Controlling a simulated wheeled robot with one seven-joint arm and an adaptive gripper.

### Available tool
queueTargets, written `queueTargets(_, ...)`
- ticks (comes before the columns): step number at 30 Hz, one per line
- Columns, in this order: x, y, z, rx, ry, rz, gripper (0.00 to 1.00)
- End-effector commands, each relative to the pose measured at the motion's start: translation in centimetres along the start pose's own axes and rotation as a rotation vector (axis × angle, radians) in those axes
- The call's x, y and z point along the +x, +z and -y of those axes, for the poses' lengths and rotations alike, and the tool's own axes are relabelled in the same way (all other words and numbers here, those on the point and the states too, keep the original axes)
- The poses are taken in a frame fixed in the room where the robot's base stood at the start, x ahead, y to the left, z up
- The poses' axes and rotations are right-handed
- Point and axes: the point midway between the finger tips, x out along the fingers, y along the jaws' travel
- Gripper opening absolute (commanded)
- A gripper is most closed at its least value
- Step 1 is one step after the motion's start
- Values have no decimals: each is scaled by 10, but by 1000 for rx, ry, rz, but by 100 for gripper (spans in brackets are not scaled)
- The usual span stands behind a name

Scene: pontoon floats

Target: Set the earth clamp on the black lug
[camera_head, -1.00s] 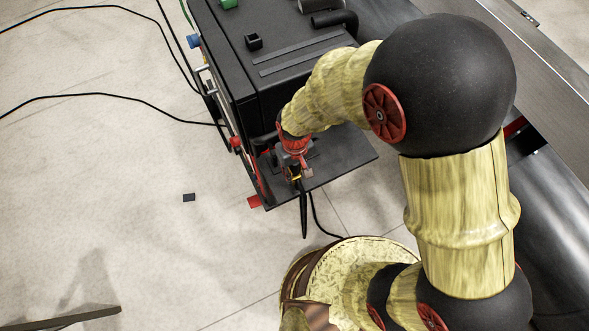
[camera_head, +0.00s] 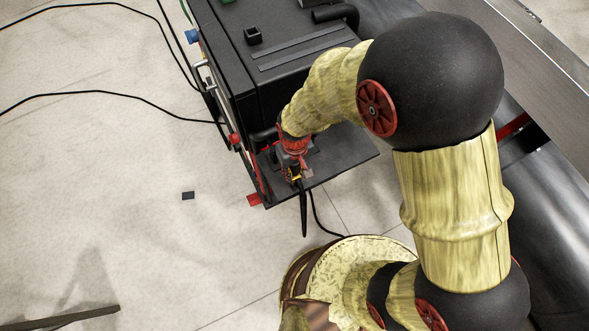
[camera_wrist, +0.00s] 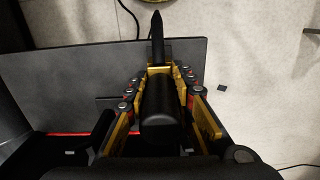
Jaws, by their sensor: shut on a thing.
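My gripper (camera_head: 297,177) is low over the dark shelf at the front of the black machine; in the wrist view my gripper (camera_wrist: 163,75) has yellow fingers on both sides of a black object. This black thing, which looks like the earth clamp (camera_wrist: 158,115), has a rounded black body and a dark tapered end that points away. In the head view its thin black end (camera_head: 303,215) hangs below my gripper. My arm and gripper hide most of it. I cannot make out the black lug for certain, nor whether the clamp touches it.
The black machine (camera_head: 265,95) has a flat shelf (camera_head: 345,155) jutting out, with a red block (camera_head: 254,199) at its corner. Black cables (camera_head: 110,93) run over the pale floor. A small dark piece (camera_head: 188,195) lies on open floor. Metal rails (camera_head: 535,50) lie right.

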Motion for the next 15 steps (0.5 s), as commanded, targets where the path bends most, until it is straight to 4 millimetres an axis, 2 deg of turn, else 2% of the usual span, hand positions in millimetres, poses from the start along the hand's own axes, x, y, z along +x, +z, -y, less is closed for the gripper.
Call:
queueTargets(2,2,-1,0,0,0,-2,0)
queueTargets(3,1,-1,0,0,0,-2,26)
queueTargets(13,1,0,0,0,0,-1,45)
queueTargets(15,1,0,0,0,0,-1,46)
